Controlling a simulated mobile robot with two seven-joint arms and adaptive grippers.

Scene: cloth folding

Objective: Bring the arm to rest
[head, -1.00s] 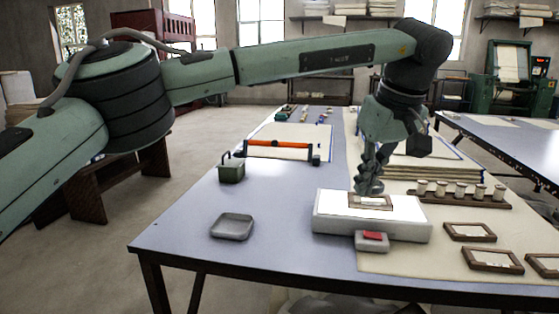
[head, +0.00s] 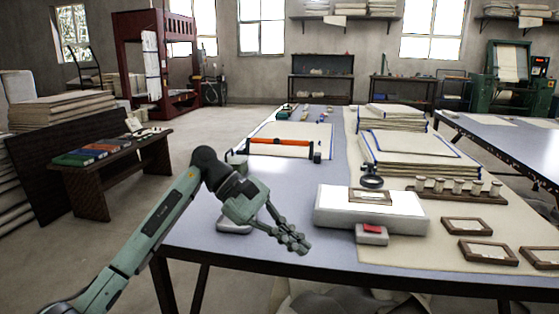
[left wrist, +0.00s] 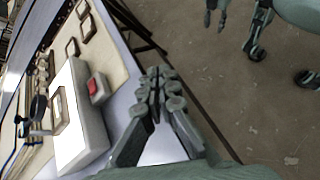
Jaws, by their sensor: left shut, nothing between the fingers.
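My left gripper (head: 292,243) hangs over the near left edge of the table (head: 345,258) in the head view, left of the white block and apart from it. Its fingers are together with nothing between them. The closed fingers also show in the left wrist view (left wrist: 158,88), with the table edge and floor beyond. My left forearm comes up from the lower left and bends at the wrist. My right gripper does not show in the head view.
A white block (head: 335,210) carries a small wooden frame (head: 370,196). A grey box with a red top (head: 371,233) stands before it. A grey tray (head: 228,228) is partly hidden behind my gripper. More frames (head: 467,227) lie at right.

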